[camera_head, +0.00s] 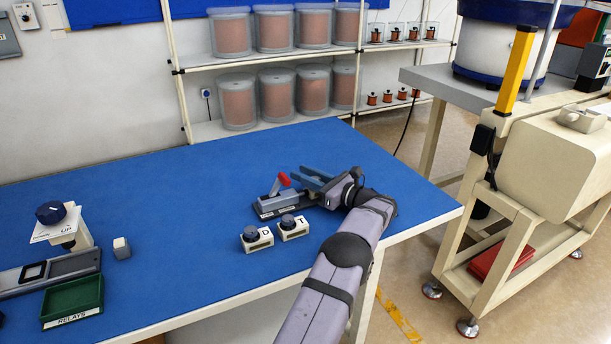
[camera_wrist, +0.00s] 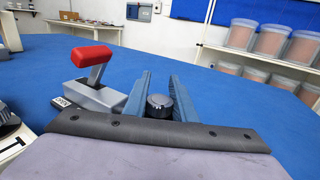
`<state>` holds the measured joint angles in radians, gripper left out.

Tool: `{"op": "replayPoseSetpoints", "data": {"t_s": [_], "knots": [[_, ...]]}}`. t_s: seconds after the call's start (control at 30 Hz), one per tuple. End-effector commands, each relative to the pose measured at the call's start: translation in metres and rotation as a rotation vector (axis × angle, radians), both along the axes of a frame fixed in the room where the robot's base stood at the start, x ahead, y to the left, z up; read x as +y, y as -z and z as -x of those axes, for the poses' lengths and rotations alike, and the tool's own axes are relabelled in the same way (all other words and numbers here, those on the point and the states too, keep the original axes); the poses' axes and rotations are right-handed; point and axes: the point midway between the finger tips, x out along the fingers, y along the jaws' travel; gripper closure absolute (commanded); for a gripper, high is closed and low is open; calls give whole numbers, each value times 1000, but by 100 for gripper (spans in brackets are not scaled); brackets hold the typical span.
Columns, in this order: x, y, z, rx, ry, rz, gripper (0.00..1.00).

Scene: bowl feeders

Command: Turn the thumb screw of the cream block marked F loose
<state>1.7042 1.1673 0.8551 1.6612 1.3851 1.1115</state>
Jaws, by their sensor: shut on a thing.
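My gripper (camera_head: 310,176) is at the right part of the blue table, beside the toggle clamp. In the wrist view its two blue-grey fingers (camera_wrist: 160,77) stand on either side of a dark round thumb screw (camera_wrist: 159,104) with a grey top, shut on it. The block under this screw is hidden, so I cannot read its letter. Two cream blocks with dark knobs stand in front, one marked D (camera_head: 256,239) and one marked T (camera_head: 292,228). No letter F shows in either view.
The toggle clamp (camera_head: 272,201) with its red handle (camera_wrist: 92,56) is just left of my gripper. At the far left are a cream stand with a dark knob (camera_head: 50,212), a small grey block (camera_head: 121,248) and a green RELAYS tray (camera_head: 73,301). The table's middle is clear.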

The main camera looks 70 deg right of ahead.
Motion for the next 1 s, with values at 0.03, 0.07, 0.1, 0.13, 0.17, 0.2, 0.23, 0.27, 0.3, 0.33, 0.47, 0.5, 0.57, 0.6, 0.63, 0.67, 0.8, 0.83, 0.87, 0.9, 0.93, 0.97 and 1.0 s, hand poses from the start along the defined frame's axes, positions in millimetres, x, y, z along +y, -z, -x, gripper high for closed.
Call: {"op": "replayPoseSetpoints", "data": {"t_s": [0.03,0.07,0.1,0.13,0.17,0.2,0.23,0.27,0.3,0.33,0.47,0.5,0.57,0.6,0.63,0.67,0.8,0.83,0.87,0.9,0.93,0.97,1.0], "knots": [[0,1,0,0,-11,1,98],[1,1,0,-1,-17,1,98],[1,1,0,-1,-23,0,98],[1,1,0,0,-27,0,98],[1,1,0,0,-30,1,98],[1,0,0,0,-35,1,98],[2,0,0,0,-37,0,98],[2,0,-1,0,-40,0,98],[2,0,-1,-1,-42,0,98],[2,0,-1,-1,-43,0,98],[2,0,-1,-1,-46,-1,98],[2,0,-1,-1,-46,-1,98],[2,0,-1,-1,-45,-1,98],[2,0,-1,-1,-45,-1,98],[2,0,-1,-1,-45,-1,98],[2,0,-1,-1,-45,-1,98],[2,0,-1,-1,-45,0,57],[2,0,-1,-1,-45,0,57],[2,0,-1,-1,-45,0,57],[2,0,-1,-1,-44,0,57],[2,0,-1,-1,-44,0,57],[2,0,-1,-1,-44,0,57],[2,0,-1,-1,-44,0,57]]}}
